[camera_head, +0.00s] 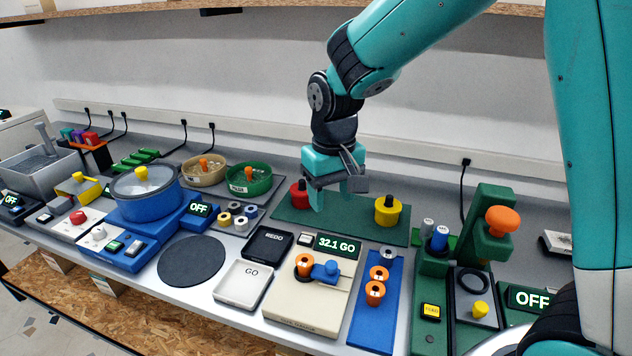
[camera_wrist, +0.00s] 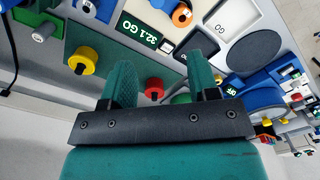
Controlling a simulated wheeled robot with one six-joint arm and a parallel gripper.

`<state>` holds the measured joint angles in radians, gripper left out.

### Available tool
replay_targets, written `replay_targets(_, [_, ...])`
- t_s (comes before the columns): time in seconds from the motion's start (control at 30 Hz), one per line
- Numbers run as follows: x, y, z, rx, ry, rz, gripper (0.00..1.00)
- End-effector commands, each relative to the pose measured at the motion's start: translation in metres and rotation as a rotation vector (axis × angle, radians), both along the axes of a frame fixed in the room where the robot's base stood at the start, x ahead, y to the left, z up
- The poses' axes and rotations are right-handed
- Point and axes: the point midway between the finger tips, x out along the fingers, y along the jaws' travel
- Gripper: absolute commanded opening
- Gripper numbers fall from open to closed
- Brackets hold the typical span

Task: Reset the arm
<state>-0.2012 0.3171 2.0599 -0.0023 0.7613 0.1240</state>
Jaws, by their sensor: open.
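My gripper (camera_head: 338,196) hangs from my teal arm over the dark green mat (camera_head: 345,226) at the back of the bench. Its two teal fingers point down, are apart, and hold nothing; they also show in the wrist view (camera_wrist: 162,75). A red knobbed weight (camera_head: 299,194) stands on the mat just left of the fingers, and in the wrist view (camera_wrist: 154,88) it shows between them. Whether the fingers touch it I cannot tell. A yellow knobbed weight (camera_head: 388,211) stands on the mat to the right.
In front are a beige scale (camera_head: 300,318) with a display reading "32.1 GO", a white GO tray (camera_head: 243,285) and a black REDO tray (camera_head: 268,246). A blue rack (camera_head: 372,325) holds orange pieces. A tall green press (camera_head: 490,225) stands right. A blue pot (camera_head: 146,200) stands left.

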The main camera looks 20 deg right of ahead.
Motion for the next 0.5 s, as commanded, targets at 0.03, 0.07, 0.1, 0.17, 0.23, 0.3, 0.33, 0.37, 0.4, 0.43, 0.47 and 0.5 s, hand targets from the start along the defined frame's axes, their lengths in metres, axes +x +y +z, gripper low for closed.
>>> replay_targets(0.03, [0.000, 0.000, 0.000, 0.000, 0.000, 0.000, 0.55])
replay_targets(0.07, [0.000, 0.000, 0.000, 0.000, 0.000, 0.000, 0.55])
replay_targets(0.1, [0.000, 0.000, 0.000, 0.000, 0.000, 0.000, 0.55])
replay_targets(0.17, [-0.003, 0.001, 0.002, 0.005, -0.003, 0.007, 0.55])
replay_targets(0.23, [-0.012, 0.006, 0.010, 0.026, -0.010, 0.036, 0.55])
replay_targets(0.3, [-0.033, 0.015, 0.023, 0.065, -0.021, 0.091, 0.55])
replay_targets(0.33, [-0.044, 0.020, 0.029, 0.086, -0.028, 0.122, 0.55])
replay_targets(0.37, [-0.057, 0.025, 0.035, 0.110, -0.034, 0.156, 0.55])
replay_targets(0.4, [-0.076, 0.032, 0.043, 0.142, -0.043, 0.205, 0.55])
replay_targets(0.43, [-0.090, 0.037, 0.049, 0.167, -0.051, 0.242, 0.55])
replay_targets(0.47, [-0.105, 0.041, 0.053, 0.190, -0.056, 0.278, 0.55])
replay_targets(0.5, [-0.123, 0.047, 0.059, 0.221, -0.063, 0.326, 0.55])
